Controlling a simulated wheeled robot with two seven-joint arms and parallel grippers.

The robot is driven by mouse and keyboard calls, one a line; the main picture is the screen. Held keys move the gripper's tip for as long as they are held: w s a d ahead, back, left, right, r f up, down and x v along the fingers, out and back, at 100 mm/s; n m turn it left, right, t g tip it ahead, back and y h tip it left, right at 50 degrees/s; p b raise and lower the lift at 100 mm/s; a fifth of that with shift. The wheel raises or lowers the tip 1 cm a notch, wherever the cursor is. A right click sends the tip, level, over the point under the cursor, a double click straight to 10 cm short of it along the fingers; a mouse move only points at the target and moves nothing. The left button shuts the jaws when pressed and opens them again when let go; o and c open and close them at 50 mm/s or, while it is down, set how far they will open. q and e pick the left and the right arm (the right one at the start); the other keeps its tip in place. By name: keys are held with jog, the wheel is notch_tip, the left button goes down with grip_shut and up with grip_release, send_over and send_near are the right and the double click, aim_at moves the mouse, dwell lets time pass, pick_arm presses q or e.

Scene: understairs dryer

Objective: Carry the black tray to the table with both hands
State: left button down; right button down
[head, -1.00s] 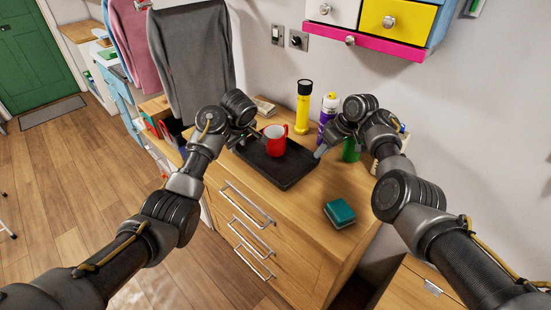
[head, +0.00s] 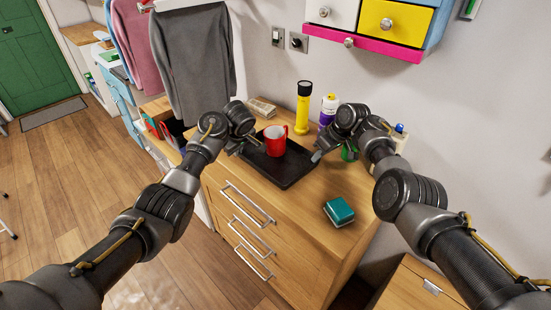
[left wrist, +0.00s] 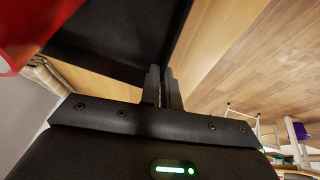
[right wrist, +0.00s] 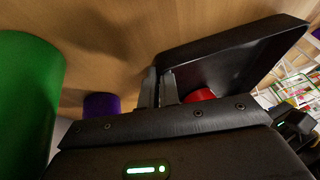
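The black tray (head: 287,178) appears to lie flat on the wooden dresser, with a red mug (head: 276,141) standing in it. My left gripper (head: 240,141) is at its left end; in the left wrist view its fingers (left wrist: 162,86) are close together on the tray's rim (left wrist: 115,45). My right gripper (head: 317,156) is at the opposite end; in the right wrist view its fingers (right wrist: 159,87) are close together on the rim of the tray (right wrist: 225,50). I cannot make out which piece of furniture is the table.
A yellow flashlight (head: 304,108), a purple-and-white can (head: 327,112) and a green can (head: 350,153) stand behind the tray, near my right gripper. Clothes (head: 192,65) hang behind my left arm. Open floor (head: 70,180) is at left.

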dwell(0.4)
